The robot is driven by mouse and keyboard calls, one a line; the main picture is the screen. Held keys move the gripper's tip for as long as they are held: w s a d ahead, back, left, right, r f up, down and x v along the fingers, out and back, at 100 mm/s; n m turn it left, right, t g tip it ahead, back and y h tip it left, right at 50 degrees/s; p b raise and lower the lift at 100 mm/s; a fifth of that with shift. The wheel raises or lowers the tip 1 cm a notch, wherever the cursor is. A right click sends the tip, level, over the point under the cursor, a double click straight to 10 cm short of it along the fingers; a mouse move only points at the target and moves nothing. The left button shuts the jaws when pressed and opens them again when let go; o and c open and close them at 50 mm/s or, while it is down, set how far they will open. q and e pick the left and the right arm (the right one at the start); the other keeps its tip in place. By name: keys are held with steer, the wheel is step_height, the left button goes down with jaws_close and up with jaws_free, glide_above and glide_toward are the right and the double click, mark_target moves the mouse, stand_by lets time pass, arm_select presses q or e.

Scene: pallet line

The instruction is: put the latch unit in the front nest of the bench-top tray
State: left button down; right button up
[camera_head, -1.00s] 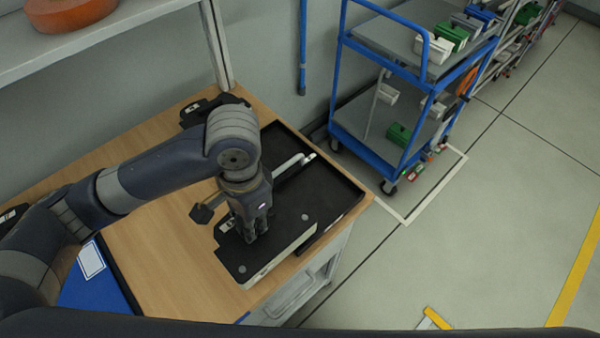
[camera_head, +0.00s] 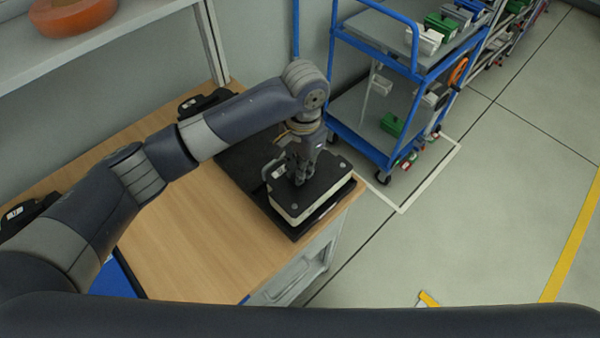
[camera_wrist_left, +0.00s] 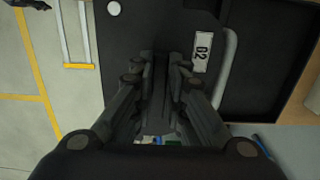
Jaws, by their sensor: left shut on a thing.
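The latch unit (camera_head: 325,192), a box with a black top and cream sides, is at the right front part of the black bench-top tray (camera_head: 237,158). Its black top also shows in the left wrist view (camera_wrist_left: 135,25). My left gripper (camera_head: 300,180) is shut on the unit from above, and its fingers (camera_wrist_left: 160,65) reach down to the top. The unit looks roughly level. Its underside and the nest below are hidden, so I cannot tell whether it is seated or slightly raised. My right gripper is not in view.
A pale bar (camera_head: 275,166) stands beside the unit. The wooden bench (camera_head: 190,225) is clear at front left, with a blue item (camera_head: 117,280) near its edge. A black device (camera_head: 205,102) sits at the back. A blue cart (camera_head: 375,130) stands beyond the bench's right end.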

arm_select(q)
step_height(320, 180, down, 2)
steer(key=shift+f+p, duration=0.15)
steer(key=shift+p, duration=0.3)
steer(key=shift+s+f, duration=0.1)
steer(key=shift+f, duration=0.3)
steer(key=c, duration=1.6)
jaws_free()
steer(key=shift+f, duration=0.1)
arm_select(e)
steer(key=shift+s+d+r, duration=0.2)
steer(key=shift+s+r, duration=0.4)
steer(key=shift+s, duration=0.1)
